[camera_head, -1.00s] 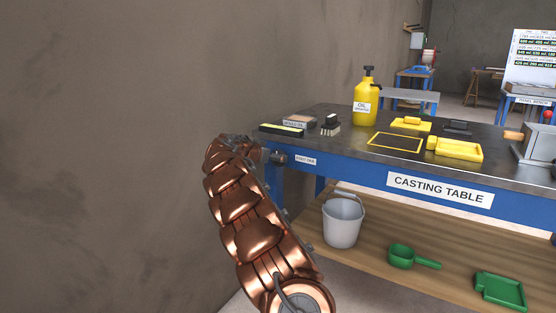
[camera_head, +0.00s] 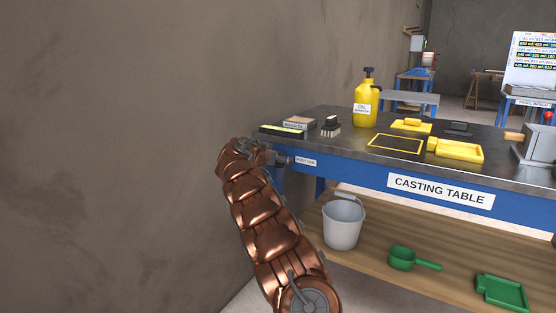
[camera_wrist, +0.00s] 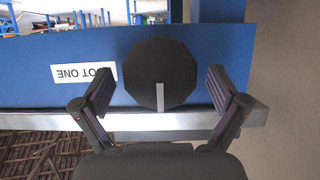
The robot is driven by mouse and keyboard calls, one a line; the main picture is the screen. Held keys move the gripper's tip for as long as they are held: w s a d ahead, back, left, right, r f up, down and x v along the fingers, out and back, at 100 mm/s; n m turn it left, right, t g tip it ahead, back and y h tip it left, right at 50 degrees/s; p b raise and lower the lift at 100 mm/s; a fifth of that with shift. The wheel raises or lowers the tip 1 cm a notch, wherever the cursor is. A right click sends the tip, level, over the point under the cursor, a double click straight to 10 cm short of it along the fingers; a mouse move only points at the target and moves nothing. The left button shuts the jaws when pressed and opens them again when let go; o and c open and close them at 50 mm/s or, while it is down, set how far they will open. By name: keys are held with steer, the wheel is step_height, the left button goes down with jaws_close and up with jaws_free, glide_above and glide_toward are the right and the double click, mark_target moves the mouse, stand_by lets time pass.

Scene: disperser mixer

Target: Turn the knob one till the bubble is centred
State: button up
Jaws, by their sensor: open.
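The knob (camera_wrist: 157,75) is a dark, many-sided disc on the blue table edge in the wrist view, with a pale mark pointing down in the picture. Beside it is a white label (camera_wrist: 84,74), upside down, reading "...OT ONE". My gripper (camera_wrist: 163,90) is open, with one finger on each side of the knob and a visible gap on both sides. In the head view my arm's end is at the left front corner of the casting table (camera_head: 440,191). A level with a yellow-green strip (camera_head: 283,129) lies on the tabletop there; its bubble is too small to make out.
A grey bucket (camera_head: 342,224) and green scoop (camera_head: 402,258) are on the lower shelf. A bare wall (camera_head: 110,150) is close on the left.

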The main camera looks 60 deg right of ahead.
steer(key=c, duration=1.1)
steer(key=shift+c, duration=0.2)
steer(key=n+g+p, duration=0.2)
steer(key=n, duration=0.1)
steer(key=shift+w, duration=0.25)
steer(key=n+g+h+p, duration=0.1)
steer(key=n+g+p, duration=0.1)
steer(key=n+p, duration=0.1)
steer(key=shift+n, duration=0.3)
steer(key=n+g+h+p, duration=0.1)
steer(key=n+p, duration=0.1)
steer(key=n, duration=0.1)
steer(key=shift+w+f+n+g+p, duration=0.1)
steer(key=shift+w+n+g+p, duration=0.05)
steer(key=shift+n+g+p, duration=0.2)
steer(key=shift+f+n+g+h+p, duration=0.2)
steer(key=shift+n+h+p, duration=0.2)
steer(key=shift+n, duration=0.4)
steer(key=shift+f+n+g+h+p, duration=0.15)
steer(key=shift+n+h+p, duration=0.2)
steer(key=shift+n, duration=0.4)
steer(key=shift+r, duration=0.1)
